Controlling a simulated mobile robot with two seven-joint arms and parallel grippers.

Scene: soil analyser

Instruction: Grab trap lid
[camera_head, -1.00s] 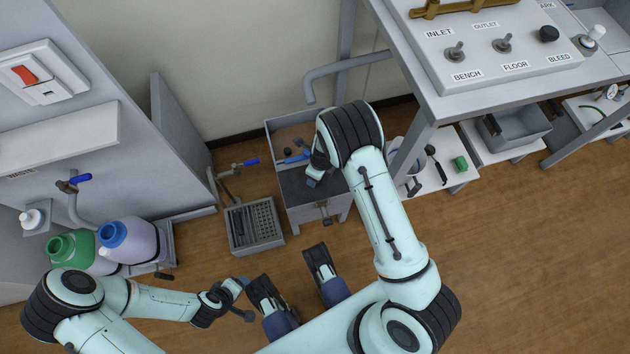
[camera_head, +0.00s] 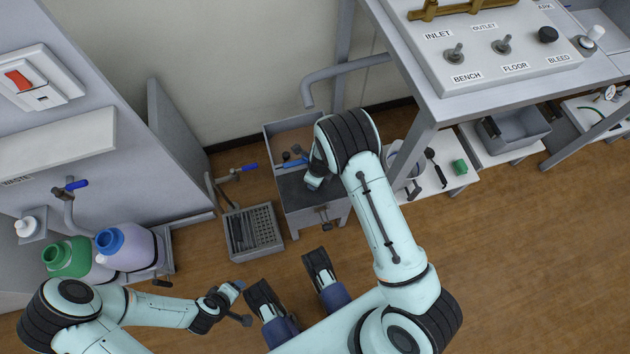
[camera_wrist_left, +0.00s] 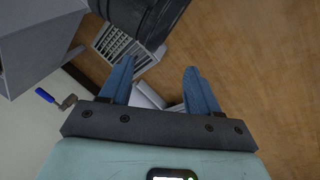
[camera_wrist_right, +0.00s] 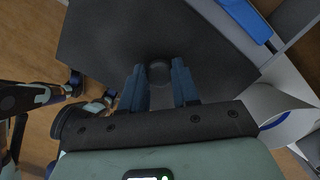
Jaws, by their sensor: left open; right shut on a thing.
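The trap lid (camera_head: 294,192) is a flat dark grey plate on the front part of the open-topped grey box (camera_head: 330,219) on the floor. It fills much of the right wrist view (camera_wrist_right: 105,45), with a round dark knob (camera_wrist_right: 158,72) between the fingers. My right gripper (camera_head: 312,184) reaches down over the lid; in the right wrist view its blue fingers (camera_wrist_right: 159,85) are closed on the knob. The lid's right side is hidden by my arm in the head view. My left gripper (camera_head: 238,288) is open and empty, well left of the box.
A grey slotted basket (camera_head: 253,230) stands left of the box, near a blue-handled valve (camera_head: 250,167). Green (camera_head: 68,257) and lilac (camera_head: 126,245) bottles stand farther left. The bench frame (camera_head: 420,140) and a low white shelf (camera_head: 447,176) are on the right.

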